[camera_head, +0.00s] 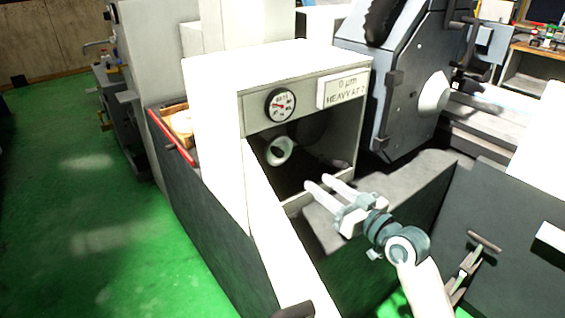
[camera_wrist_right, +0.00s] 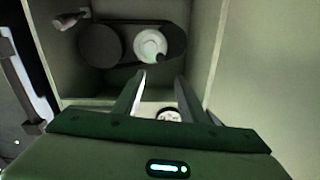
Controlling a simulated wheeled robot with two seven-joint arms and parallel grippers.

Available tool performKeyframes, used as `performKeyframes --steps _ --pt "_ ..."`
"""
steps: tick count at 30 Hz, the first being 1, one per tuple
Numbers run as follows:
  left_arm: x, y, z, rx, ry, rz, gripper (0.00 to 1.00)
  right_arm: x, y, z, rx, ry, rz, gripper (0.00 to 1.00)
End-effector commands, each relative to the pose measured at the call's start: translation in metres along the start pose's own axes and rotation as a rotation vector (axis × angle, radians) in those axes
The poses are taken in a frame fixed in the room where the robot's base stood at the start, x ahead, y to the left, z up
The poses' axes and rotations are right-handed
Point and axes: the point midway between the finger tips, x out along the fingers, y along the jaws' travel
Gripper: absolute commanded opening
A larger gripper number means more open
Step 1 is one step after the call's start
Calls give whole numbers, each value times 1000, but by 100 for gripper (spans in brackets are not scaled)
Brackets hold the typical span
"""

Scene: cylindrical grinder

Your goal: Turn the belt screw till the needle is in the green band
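The round gauge (camera_head: 280,105) sits on the front of the white housing, with a red needle pointing left; its bands are too small to tell. It also shows, partly hidden, between my fingers in the right wrist view (camera_wrist_right: 168,114). Below it is the open belt compartment with a pale pulley hub (camera_head: 278,152) and a dark belt (camera_wrist_right: 125,45). A small knob, probably the belt screw (camera_wrist_right: 70,20), sticks out at the compartment's side; it looks dark in the head view (camera_head: 339,164). My right gripper (camera_head: 318,182) is open and empty, in front of the compartment, apart from the knob.
A display plate (camera_head: 343,90) reads "0 µm" and "HEAVY AT", the rest unclear. The compartment walls and lower lip (camera_head: 300,203) bound the opening. A dark grey wheel guard (camera_head: 400,90) stands to the right. A red-edged tray (camera_head: 172,138) is at left; green floor lies beyond.

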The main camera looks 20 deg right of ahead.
Motion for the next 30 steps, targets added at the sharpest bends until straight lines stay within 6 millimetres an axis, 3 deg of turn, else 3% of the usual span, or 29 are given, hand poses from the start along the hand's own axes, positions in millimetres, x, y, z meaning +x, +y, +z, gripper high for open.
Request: performKeyframes --steps 5,17,23,30 --pt "4 2 -8 0 21 2 36 0 -1 0 -57 -1 1 38" --pt "2 1 -4 0 11 1 36 4 -1 0 -52 -1 2 38" --pt "-2 -1 8 1 -20 -1 36 22 -1 -2 -52 0 1 38" --pt "-11 -4 34 1 -83 -4 36 60 -1 -3 -50 -1 1 38"
